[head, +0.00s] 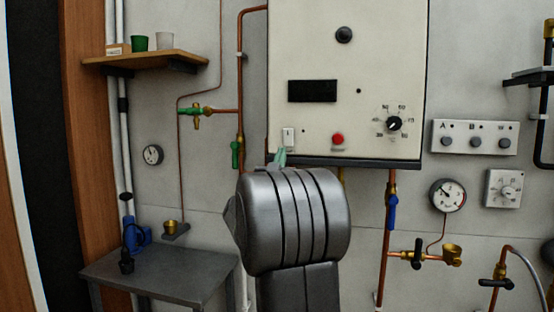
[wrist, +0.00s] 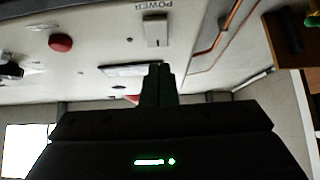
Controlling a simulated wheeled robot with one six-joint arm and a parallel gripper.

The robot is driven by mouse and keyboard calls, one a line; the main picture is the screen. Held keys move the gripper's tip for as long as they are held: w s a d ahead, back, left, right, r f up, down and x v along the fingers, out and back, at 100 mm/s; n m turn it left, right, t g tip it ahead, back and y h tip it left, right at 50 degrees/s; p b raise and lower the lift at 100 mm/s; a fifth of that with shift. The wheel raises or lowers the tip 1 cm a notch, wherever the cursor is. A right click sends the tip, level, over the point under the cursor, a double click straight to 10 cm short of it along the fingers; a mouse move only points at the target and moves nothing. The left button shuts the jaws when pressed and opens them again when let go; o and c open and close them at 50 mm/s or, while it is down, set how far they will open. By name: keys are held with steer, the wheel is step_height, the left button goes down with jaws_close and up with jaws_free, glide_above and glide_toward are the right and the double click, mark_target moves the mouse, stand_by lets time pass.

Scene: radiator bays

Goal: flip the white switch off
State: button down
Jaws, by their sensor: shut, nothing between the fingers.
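The white switch (head: 288,137) is on the lower left of the cream boiler panel (head: 300,50). It also shows in the wrist view (wrist: 156,31), beside the word POWER, which appears upside down. I cannot tell which way its rocker is tilted. My gripper (head: 279,157) is just below and slightly left of the switch in the head view, its pale green fingertips showing above my wrist. In the wrist view my gripper (wrist: 158,70) is shut and empty, its fingers pointing toward the switch with a small gap in the picture. I cannot tell whether they touch the panel.
A red button (head: 338,139) and a temperature dial (head: 394,124) are right of the switch. A dark display (head: 312,91) is above. A copper pipe (head: 240,80) with green-handled valves runs left of the panel. A grey table (head: 160,270) stands lower left.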

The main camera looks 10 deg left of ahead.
steer(key=s+f+b, duration=0.2)
steer(key=s+f, duration=0.2)
steer(key=f, duration=0.3)
steer(key=shift+s+f, duration=0.15)
steer(key=shift+s, duration=0.05)
steer(key=shift+d, duration=0.1)
